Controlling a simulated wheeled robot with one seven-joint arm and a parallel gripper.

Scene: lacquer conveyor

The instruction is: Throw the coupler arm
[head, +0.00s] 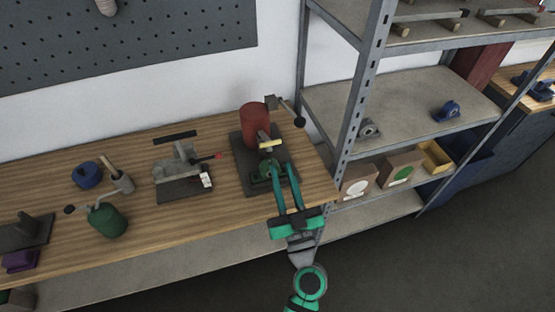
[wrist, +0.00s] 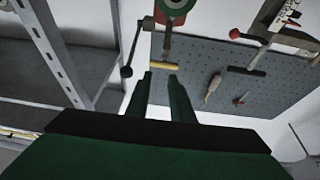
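A machine with a red cylinder (head: 253,119) and a green housing (head: 262,170) stands on a dark plate (head: 252,187) at the bench's right end. A yellow bar-shaped grip (head: 270,144) sits on it, also in the wrist view (wrist: 163,65). A grey lever with a black ball (head: 299,121) sticks out at the back right and shows in the wrist view (wrist: 127,72). I cannot tell for sure which of these is the coupler arm. My gripper (head: 284,164) is open and empty. In the wrist view its fingertips (wrist: 160,75) lie just short of the yellow grip, seemingly apart from it.
A grey fixture with a red-tipped lever (head: 180,165) stands left of the machine. A green canister (head: 108,220), a blue round part (head: 87,174) and a mallet (head: 118,178) lie farther left. A metal shelf post (head: 360,90) rises close on the right.

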